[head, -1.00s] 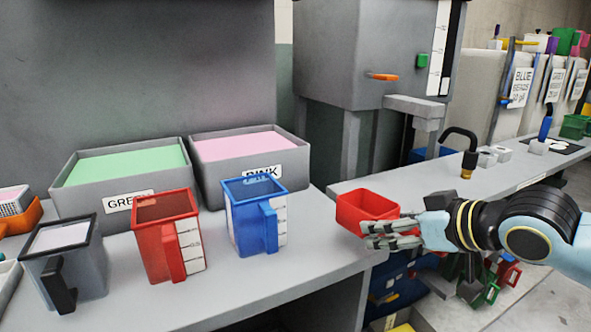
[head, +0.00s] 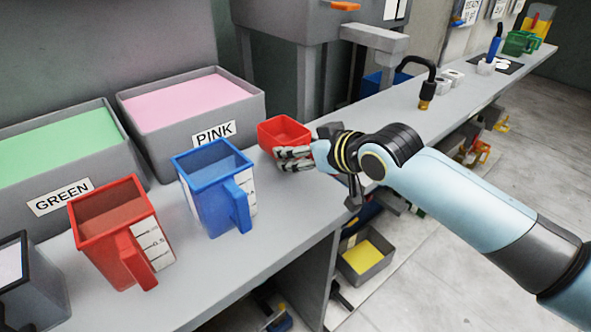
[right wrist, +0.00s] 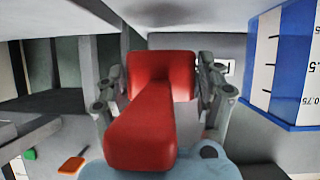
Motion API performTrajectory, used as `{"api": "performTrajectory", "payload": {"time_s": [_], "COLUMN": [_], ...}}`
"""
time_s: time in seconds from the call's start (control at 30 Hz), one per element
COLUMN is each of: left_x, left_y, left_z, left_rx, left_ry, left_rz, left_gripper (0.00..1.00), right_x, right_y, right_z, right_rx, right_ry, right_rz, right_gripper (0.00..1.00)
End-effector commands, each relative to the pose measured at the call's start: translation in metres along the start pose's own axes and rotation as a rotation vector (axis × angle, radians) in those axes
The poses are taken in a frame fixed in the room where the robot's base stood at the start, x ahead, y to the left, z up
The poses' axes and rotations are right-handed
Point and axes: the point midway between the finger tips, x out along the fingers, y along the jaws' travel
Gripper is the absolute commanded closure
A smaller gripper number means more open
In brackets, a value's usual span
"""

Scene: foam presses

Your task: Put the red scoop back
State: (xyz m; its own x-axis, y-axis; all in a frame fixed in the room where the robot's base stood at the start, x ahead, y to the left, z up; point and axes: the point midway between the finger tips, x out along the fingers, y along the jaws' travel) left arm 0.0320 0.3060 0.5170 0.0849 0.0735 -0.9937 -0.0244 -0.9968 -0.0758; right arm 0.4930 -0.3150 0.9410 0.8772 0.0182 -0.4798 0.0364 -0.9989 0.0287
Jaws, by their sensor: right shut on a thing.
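The red scoop (head: 283,130) is in my right gripper (head: 296,156), whose fingers are shut around it. My left gripper is not in view.
A red measuring jug (head: 119,232) and a grey jug (head: 30,285) stand left of the blue jug. Behind are the GREEN bin (head: 108,175) and PINK bin (head: 180,145). A black hooked spout (head: 424,85) stands on the far bench. A grey box with yellow contents (head: 364,262) is below.

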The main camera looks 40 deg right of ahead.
Motion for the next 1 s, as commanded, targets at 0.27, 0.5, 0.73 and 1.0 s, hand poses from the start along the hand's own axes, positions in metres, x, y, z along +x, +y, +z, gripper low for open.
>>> {"api": "performTrajectory", "payload": {"time_s": [0.27, 0.5, 0.73, 1.0], "left_x": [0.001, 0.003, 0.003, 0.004], "left_y": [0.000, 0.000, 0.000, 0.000], "left_z": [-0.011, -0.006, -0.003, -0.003], "left_rx": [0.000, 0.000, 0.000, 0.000], "left_ry": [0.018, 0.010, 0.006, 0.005], "left_rz": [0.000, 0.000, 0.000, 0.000], "left_gripper": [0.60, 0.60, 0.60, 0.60], "right_x": [0.015, 0.026, 0.026, 0.027], "right_y": [-0.013, -0.013, -0.013, -0.013], "right_z": [0.019, 0.039, 0.039, 0.041], "right_rx": [0.000, -0.001, -0.001, -0.001], "right_ry": [-0.003, 0.001, 0.001, 0.000], "right_rz": [0.000, 0.000, 0.000, 0.000], "right_gripper": [0.66, 0.66, 0.66, 0.06]}}
